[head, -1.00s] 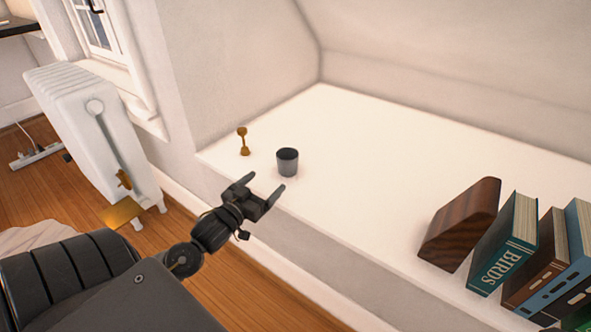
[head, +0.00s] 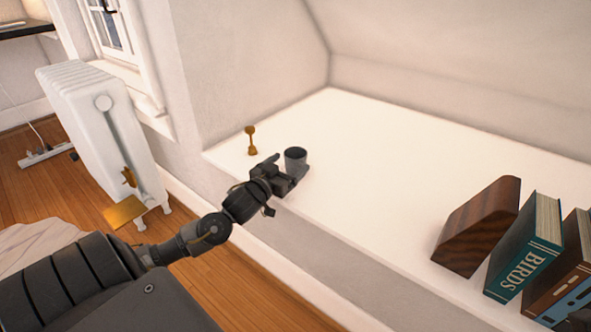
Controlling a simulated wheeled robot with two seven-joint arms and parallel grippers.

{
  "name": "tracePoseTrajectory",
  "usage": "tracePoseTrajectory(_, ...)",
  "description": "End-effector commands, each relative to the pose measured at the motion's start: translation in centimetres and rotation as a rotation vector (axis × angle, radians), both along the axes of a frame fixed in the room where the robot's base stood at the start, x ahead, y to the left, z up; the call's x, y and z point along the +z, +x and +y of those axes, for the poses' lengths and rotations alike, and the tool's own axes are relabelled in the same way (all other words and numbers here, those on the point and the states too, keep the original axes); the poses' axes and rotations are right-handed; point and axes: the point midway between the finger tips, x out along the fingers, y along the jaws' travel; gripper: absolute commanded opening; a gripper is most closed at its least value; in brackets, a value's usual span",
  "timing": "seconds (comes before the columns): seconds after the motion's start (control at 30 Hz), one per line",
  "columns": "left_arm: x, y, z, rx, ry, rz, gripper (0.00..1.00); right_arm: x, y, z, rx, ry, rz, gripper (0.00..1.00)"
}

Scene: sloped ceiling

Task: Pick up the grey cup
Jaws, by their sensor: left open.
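The grey cup (head: 296,157) stands upright on the white ledge (head: 370,165), near its front left part. My left gripper (head: 290,168) is at the cup, with its open fingers reaching to either side of it. One finger shows at the cup's left and the other at its lower right. The gripper hides part of the cup's lower front, and I cannot tell whether the fingers touch it.
A small golden-brown object (head: 252,141) stands on the ledge just left of the cup. A wooden block (head: 477,226) and several books (head: 524,247) stand at the right. The middle of the ledge is clear. A white radiator (head: 97,128) stands at the left.

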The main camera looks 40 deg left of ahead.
Motion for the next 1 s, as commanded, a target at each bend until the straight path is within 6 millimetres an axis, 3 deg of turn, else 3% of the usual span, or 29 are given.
tracePoseTrajectory(0.13, -0.2, 1.5, 0.1, 0.0, 0.001, -0.001, 0.84, 0.0, -0.2, 0.3, 0.013, -0.003, -0.019, 0.36)
tracePoseTrajectory(0.43, -0.1, 1.7, 0.2, 0.0, 0.0, 0.001, 0.83, 0.2, -0.2, 0.4, 0.015, -0.005, -0.023, 0.36)
tracePoseTrajectory(0.8, -0.1, 1.7, 0.1, 0.0, 0.0, 0.001, 0.35, 0.2, -0.2, 0.4, 0.015, -0.005, -0.023, 0.36)
tracePoseTrajectory(1.0, 0.0, 1.7, 0.2, 0.0, 0.0, 0.0, 0.35, 0.2, -0.2, 0.4, 0.015, -0.005, -0.023, 0.36)
